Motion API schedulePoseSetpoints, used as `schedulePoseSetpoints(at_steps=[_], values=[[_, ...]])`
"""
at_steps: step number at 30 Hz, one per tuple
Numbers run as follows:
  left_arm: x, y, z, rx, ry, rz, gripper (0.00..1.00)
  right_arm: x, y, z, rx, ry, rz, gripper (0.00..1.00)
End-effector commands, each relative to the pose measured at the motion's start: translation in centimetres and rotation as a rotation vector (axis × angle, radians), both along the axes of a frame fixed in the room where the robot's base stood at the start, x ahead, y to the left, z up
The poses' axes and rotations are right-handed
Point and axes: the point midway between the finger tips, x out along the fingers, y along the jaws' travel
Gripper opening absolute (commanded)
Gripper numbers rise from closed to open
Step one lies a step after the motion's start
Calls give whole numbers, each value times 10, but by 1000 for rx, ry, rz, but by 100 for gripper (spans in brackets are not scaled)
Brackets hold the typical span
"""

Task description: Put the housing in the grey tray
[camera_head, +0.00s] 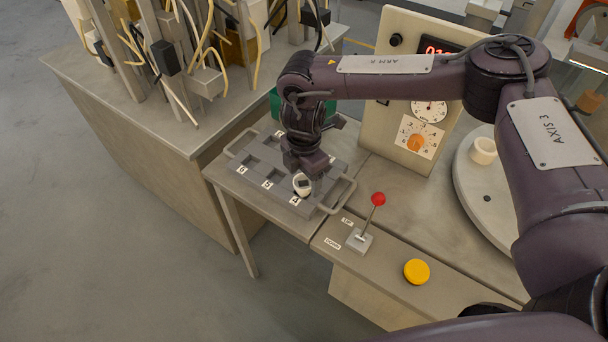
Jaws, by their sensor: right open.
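The grey tray (306,206) lies on the table and has two handles and several numbered pockets. The white housing (301,184) is at the tray's pocket marked 4, near the front right corner. I cannot tell whether it is fully seated. My right gripper (304,174) points down just above and behind the housing, and its jaws are open. The fingertips are small and partly hidden by the wrist. The other pockets that I can see, near the labels 5 and 6, look empty. My left gripper is not in view.
A lever with a red knob (378,198) and a yellow button (416,271) stand in front right of the tray. A control panel (398,165) with a dial stands behind. A round plate (470,190) holds a white cup-like part (483,151). Wired fixtures crowd the left bench (150,120).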

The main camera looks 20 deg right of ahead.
Motion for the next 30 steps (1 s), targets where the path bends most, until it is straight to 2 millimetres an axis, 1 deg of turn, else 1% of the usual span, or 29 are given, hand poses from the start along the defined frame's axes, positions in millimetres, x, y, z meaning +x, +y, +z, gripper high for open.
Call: schedulePoseSetpoints(at_steps=[2, 5, 9, 13, 15, 18, 24, 30], values=[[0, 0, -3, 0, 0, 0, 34, 1, 0, 6, 1, -2, 0, 68], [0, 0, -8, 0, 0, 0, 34, 1, 1, 21, 2, -3, 1, 68], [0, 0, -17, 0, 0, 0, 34, 1, 1, 52, 2, -6, 1, 68], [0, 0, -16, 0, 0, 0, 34, 1, 1, 84, 0, -8, 1, 68], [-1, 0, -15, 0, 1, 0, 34, 1, 0, 96, -1, -7, 1, 68], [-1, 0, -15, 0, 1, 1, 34, 0, 1, 109, 0, -4, 2, 68], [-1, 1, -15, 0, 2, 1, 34, 0, 1, 121, 0, -2, 1, 68], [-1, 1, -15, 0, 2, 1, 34, 0, 1, 121, 0, -1, 1, 68]])
